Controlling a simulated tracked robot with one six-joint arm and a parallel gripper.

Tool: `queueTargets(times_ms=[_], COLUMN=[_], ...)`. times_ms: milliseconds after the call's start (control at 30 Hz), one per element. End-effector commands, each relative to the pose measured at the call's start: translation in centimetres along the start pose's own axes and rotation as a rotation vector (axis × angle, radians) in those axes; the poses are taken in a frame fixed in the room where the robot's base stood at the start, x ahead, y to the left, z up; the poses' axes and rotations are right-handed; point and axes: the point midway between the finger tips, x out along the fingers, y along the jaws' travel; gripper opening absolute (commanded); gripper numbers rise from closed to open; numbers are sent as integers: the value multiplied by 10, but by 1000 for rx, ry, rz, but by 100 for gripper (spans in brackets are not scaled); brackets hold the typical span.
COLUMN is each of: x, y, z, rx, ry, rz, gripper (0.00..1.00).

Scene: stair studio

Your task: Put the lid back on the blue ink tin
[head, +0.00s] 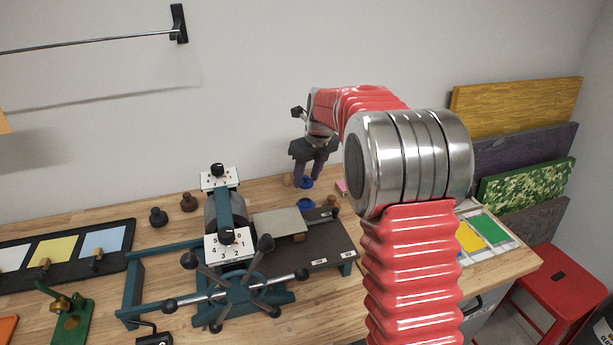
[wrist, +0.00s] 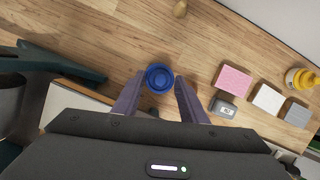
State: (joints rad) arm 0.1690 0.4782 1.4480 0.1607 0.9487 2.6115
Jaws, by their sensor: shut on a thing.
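My gripper (head: 306,177) hangs over the back of the bench, pointing down. Its jaws are shut on a round blue piece, the lid (head: 305,184), which also shows between the fingertips in the wrist view (wrist: 159,77) as concentric rings. A second blue round thing, apparently the ink tin (head: 307,204), stands on the bench just nearer to me than the held lid. It is small in the head view and I cannot make out its top. In the wrist view I cannot pick it out separately.
A press with a spoked wheel (head: 252,284) and a dark side table (head: 335,240) stand in front of the gripper. A pink block (wrist: 233,79), a white block (wrist: 267,98), a grey block (wrist: 297,114) and a yellow bottle (wrist: 301,79) lie to the right. A tan knob (wrist: 180,9) is behind.

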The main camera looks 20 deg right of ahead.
Motion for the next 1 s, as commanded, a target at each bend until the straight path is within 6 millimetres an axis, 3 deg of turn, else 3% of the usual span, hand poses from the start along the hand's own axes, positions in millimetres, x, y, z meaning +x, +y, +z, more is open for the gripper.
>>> queueTargets(times_ms=[1000], x=[57], y=[0], z=[-18], rx=[-1], ry=[2], rz=[1], gripper=[17])
